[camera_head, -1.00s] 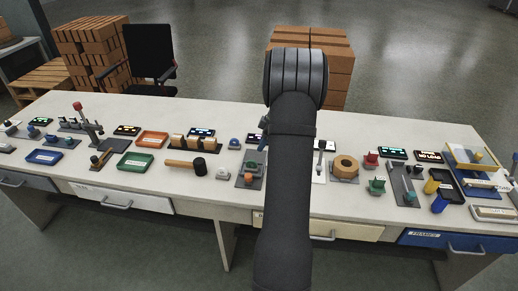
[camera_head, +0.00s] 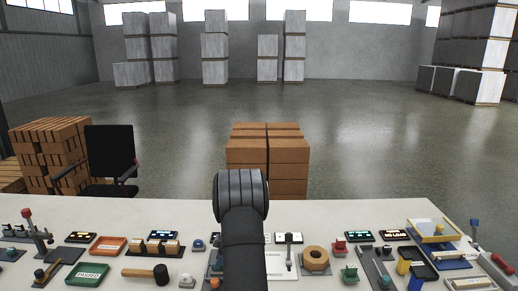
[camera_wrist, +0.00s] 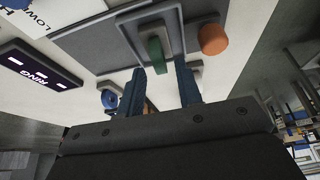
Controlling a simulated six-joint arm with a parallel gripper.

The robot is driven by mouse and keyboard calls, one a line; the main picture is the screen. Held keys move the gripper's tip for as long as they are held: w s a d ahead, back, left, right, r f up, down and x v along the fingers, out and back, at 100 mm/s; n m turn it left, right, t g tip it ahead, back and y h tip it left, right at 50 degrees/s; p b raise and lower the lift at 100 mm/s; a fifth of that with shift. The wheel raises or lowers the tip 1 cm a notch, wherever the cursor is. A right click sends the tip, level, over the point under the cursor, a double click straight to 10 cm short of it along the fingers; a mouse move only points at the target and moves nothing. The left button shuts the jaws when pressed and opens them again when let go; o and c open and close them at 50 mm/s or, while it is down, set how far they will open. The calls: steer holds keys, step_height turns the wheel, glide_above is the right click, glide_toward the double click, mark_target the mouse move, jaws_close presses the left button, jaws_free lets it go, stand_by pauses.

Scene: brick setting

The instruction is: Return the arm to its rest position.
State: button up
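My gripper (camera_wrist: 161,85) shows in the wrist view as two blue fingers. They stand apart with nothing held between them. Past the fingertips lie a grey fixture with a green part (camera_wrist: 157,52) and an orange-red knob (camera_wrist: 213,39) on the bench. In the head view my dark arm rises over the middle of the bench, and the gripper is hidden behind it.
The white bench (camera_head: 330,207) carries many items: a mallet (camera_head: 160,273), a green tray (camera_head: 88,274), an orange tray (camera_head: 109,245), a wooden hexagonal nut (camera_head: 315,260) and a blue-and-yellow stand (camera_head: 435,231). Beyond are brick stacks (camera_head: 267,160) and a black chair (camera_head: 110,155).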

steer(key=x, duration=0.3)
steer(key=shift+f, duration=0.25)
steer(key=shift+r, duration=2.1)
steer(key=shift+f, duration=0.1)
